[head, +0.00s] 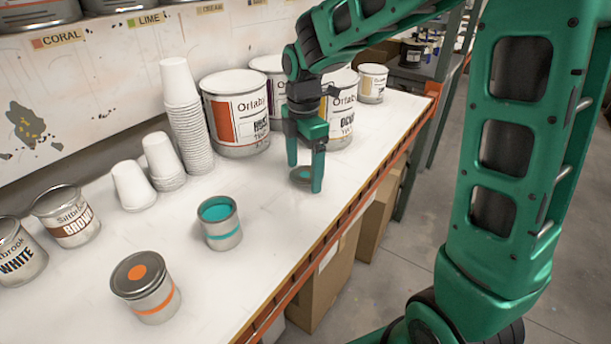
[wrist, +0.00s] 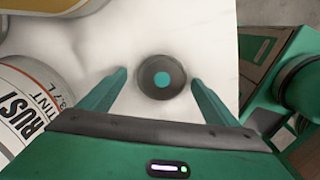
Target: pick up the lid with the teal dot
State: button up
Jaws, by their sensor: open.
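The lid with the teal dot (wrist: 152,68) is a dark grey disc lying flat on the white bench. In the head view the lid (head: 301,176) shows between my fingers, partly hidden by the right one. My gripper (head: 304,178) points down over it, open, with one finger on each side. In the wrist view my gripper (wrist: 158,78) has its two green fingertips on either side of the lid, with a visible gap on each side. Nothing is held.
An open can of teal paint (head: 221,236) and an orange-dotted lidded can (head: 143,290) stand nearer the front left. Large Ortaby cans (head: 228,105) stand behind my gripper, and stacked white cups (head: 178,110) to the left. The bench's orange edge (head: 330,238) runs close on the right.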

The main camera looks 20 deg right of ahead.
aim_at(303, 174)
jog(key=shift+c, duration=0.2)
jog(key=c, duration=1.1)
jog(key=shift+o, duration=0.2)
jog(key=shift+r, duration=0.6)
notch_tip(303, 174, up, 3)
jog(key=shift+r, duration=0.15)
jog(key=s+a+r, duration=0.3)
jog(key=a, duration=0.4)
jog(key=s+a+r, duration=0.4)
jog(key=a, duration=0.3)
jog(key=s+a+r+n, duration=0.1)
jog(key=s+a+r, duration=0.2)
jog(key=a, duration=0.4)
jog(key=shift+s+a+r, duration=0.25)
jog(key=shift+s+a, duration=0.05)
jog(key=shift+s, duration=0.3)
